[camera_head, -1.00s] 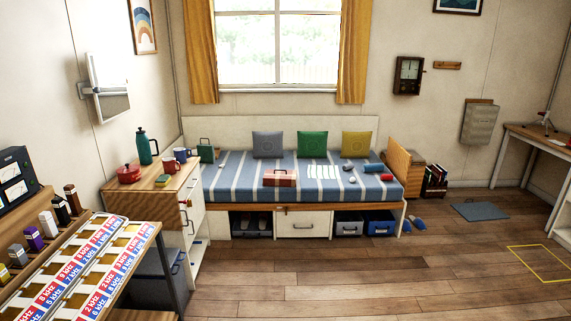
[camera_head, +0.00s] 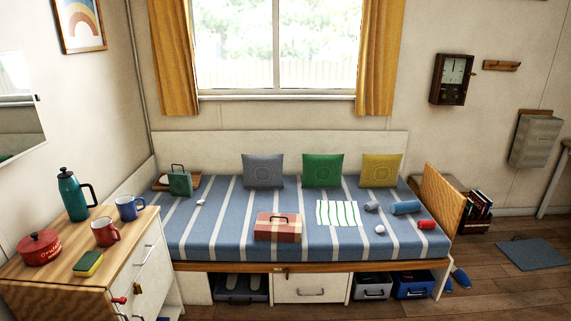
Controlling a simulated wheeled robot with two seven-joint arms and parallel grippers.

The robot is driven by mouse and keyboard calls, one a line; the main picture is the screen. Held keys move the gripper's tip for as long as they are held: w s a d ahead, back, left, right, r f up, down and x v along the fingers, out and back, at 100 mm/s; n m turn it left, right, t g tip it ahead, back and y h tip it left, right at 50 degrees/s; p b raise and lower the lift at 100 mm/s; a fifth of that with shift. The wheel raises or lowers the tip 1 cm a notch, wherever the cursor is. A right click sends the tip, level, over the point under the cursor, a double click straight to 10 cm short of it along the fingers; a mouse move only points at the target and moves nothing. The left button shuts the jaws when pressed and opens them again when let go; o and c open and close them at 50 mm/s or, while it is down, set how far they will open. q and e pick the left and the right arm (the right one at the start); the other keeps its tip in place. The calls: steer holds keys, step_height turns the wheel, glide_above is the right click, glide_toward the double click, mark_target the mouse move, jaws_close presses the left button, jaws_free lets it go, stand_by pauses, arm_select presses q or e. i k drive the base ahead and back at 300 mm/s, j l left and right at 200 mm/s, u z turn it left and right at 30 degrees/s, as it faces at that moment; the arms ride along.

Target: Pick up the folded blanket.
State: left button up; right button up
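No item here is plainly a folded blanket. On the blue and white striped bed (camera_head: 205,222) lies a flat white cloth with green stripes (camera_head: 338,213). Left of it, near the bed's front edge, sits a red and pink checked block with a dark handle (camera_head: 278,229); I cannot tell whether it is cloth or a case. A blue roll (camera_head: 406,207) and a red roll (camera_head: 427,224) lie at the right end, with small grey and white items beside them. Neither of my grippers is in view.
A wooden cabinet (camera_head: 128,268) at front left carries a teal flask (camera_head: 74,196), two mugs, a red pot (camera_head: 40,247) and a sponge. Three cushions line the bed's back. Blue slippers (camera_head: 460,278) and a blue mat (camera_head: 533,254) lie on the floor at right.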

mark_target(271, 227)
steer(key=i, duration=0.7)
steer(key=i+u, duration=0.1)
steer(key=i, duration=0.65)
steer(key=i+l+u, duration=0.1)
steer(key=i, duration=0.6)
